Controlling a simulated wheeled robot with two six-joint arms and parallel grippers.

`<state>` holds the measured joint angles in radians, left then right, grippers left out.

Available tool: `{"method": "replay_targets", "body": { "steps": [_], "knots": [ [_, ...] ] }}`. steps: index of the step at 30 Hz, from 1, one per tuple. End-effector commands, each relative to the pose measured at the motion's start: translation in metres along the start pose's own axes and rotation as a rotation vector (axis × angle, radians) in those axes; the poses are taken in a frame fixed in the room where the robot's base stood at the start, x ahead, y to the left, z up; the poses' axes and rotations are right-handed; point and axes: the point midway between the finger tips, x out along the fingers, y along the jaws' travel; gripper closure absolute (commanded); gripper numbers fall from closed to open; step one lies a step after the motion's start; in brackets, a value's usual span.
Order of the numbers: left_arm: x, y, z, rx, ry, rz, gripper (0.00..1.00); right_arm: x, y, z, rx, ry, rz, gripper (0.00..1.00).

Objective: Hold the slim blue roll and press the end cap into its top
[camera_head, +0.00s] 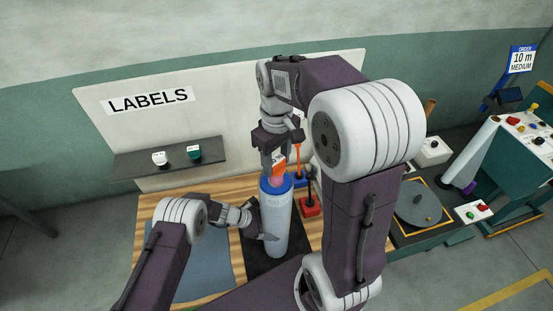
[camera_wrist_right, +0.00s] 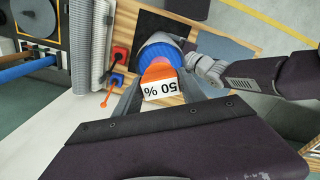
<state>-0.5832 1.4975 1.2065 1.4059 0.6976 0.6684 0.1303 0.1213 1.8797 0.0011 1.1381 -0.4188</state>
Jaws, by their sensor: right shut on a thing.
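The slim blue roll (camera_head: 275,222) stands upright, pale blue with a darker blue top rim; its blue top also shows in the right wrist view (camera_wrist_right: 160,55). My right gripper (camera_head: 275,172) points down over the roll's top. It is shut on the orange end cap (camera_wrist_right: 158,72), which has a white "50 %" label. The cap is at the roll's top; I cannot tell how deep it sits. My left gripper (camera_head: 262,232) is at the roll's left side, with a finger across its front. Its other finger is hidden, so its grip is unclear.
The roll stands on a black mat (camera_head: 258,262) on a wooden table (camera_head: 152,205). A blue-grey mat (camera_head: 205,262) lies left. Red (camera_head: 310,207) and blue stands are close behind right. A shelf (camera_head: 130,165) with small caps is on the labels board. A turntable bench (camera_head: 418,203) stands right.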

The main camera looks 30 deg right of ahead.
Motion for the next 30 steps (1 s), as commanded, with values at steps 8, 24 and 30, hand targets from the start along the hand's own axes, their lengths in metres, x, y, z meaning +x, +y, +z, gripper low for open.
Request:
{"method": "replay_targets", "body": {
  "steps": [8, 24, 30],
  "knots": [
    [-0.001, 0.001, 0.002, 0.001, -0.003, 0.002, 0.85, 0.003, 0.000, 0.001, 0.000, -0.003, -0.001, 0.91],
    [-0.001, 0.001, 0.002, 0.001, -0.003, 0.002, 0.85, 0.003, 0.000, 0.000, 0.000, -0.001, 0.000, 0.27],
    [-0.001, 0.001, 0.002, 0.001, -0.003, 0.002, 0.85, -0.013, 0.000, -0.001, 0.000, 0.003, 0.001, 0.27]
  ]
}}
